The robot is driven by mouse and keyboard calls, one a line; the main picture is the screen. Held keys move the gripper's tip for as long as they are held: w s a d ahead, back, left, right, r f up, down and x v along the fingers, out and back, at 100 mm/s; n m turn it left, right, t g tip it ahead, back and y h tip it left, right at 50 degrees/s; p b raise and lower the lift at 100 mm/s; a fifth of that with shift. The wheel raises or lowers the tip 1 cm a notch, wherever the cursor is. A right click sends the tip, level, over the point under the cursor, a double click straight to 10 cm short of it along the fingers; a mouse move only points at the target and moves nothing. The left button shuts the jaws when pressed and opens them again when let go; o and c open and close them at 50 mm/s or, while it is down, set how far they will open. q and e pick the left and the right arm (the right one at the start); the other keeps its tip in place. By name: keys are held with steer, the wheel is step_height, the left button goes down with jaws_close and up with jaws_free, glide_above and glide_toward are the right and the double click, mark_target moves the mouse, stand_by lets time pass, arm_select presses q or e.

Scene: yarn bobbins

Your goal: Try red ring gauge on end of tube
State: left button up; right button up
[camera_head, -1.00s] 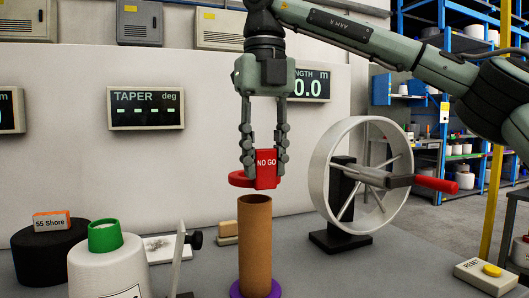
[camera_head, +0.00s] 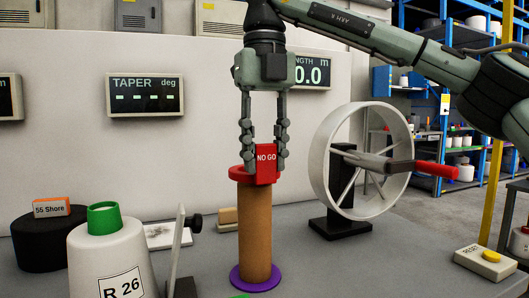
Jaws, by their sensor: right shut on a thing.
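The red ring gauge (camera_head: 240,175) has a block marked NO GO and is at the top end of the brown tube (camera_head: 255,235). The ring appears to touch the tube's upper end; I cannot tell whether it sits on the rim or around it. The tube stands upright on a purple disc (camera_head: 257,279) on the grey table. My right gripper (camera_head: 265,160) points down from above and is shut on the gauge's block. My left gripper is not in view.
A white wheel with a red crank handle (camera_head: 362,160) stands right of the tube. A white cone marked R 26 (camera_head: 105,262) with a green top and a black cylinder (camera_head: 50,240) stand at left. A RESET button box (camera_head: 485,263) sits at far right.

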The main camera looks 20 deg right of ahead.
steer(key=shift+f+b, duration=0.4)
steer(key=shift+f, duration=0.3)
stand_by(1.4)
steer(key=shift+r, duration=0.2)
steer(key=shift+r+p, duration=2.25)
steer(key=shift+p, duration=0.2)
steer(key=shift+r, duration=1.1)
